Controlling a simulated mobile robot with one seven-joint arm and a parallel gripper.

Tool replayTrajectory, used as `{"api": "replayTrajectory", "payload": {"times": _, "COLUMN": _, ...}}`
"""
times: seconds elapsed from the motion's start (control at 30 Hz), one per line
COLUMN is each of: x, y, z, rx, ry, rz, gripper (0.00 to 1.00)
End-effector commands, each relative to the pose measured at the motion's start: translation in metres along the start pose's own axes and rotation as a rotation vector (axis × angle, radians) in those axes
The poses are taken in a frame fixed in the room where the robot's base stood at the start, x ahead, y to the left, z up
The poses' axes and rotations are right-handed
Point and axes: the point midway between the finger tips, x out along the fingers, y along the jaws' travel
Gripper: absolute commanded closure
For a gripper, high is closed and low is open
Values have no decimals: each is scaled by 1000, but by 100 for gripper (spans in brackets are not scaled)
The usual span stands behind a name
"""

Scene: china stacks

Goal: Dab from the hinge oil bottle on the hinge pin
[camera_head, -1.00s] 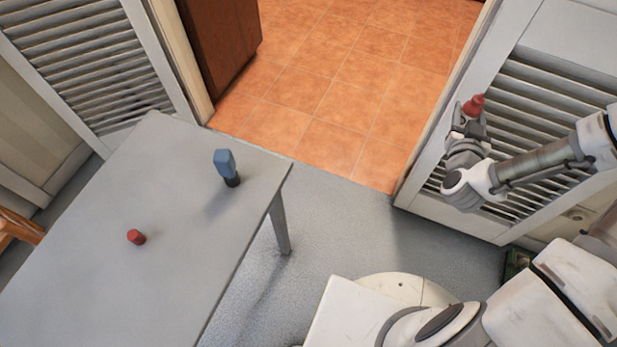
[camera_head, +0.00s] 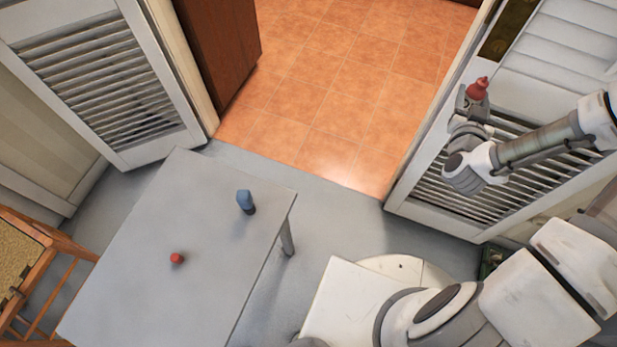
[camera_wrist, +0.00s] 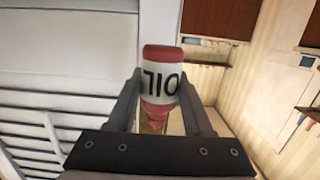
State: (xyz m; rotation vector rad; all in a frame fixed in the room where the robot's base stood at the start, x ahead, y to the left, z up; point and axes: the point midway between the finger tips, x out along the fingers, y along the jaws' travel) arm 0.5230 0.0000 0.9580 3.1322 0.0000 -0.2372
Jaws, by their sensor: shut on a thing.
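The hinge oil bottle (camera_head: 477,91) is red and held at the end of my arm, in front of the white louvred door at the right. In the wrist view the bottle (camera_wrist: 160,78) shows a white label with OIL upside down, a red end at the top and a red taper below. My gripper (camera_head: 473,100) is shut on it, one finger on each side. I cannot clearly make out the hinge pin. A dark brass-coloured plate (camera_head: 510,28) is on the upper part of the right door, apart from the bottle.
A grey table (camera_head: 140,290) at the left holds a small red cap-like piece (camera_head: 177,258) and a blue object with a dark end (camera_head: 244,199). A wooden chair (camera_head: 30,270) stands left of it. Orange tiled floor (camera_head: 320,90) lies open beyond the doorway.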

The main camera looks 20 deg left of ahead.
Motion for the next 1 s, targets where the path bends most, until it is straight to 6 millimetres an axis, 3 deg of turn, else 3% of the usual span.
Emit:
{"api": "replayTrajectory", "payload": {"times": 0.03, "x": -4, "y": 0, "z": -27, "rx": -1, "ry": 1, "rz": 0, "gripper": 100}}
{"api": "replayTrajectory", "payload": {"times": 0.6, "x": -25, "y": 0, "z": -164, "rx": -1, "ry": 2, "rz": 0, "gripper": 100}}
{"api": "replayTrajectory", "payload": {"times": 0.8, "x": -29, "y": 0, "z": -191, "rx": 0, "ry": 2, "rz": 0, "gripper": 100}}
{"api": "replayTrajectory", "payload": {"times": 1.0, "x": -29, "y": 0, "z": -192, "rx": 1, "ry": 2, "rz": 0, "gripper": 100}}
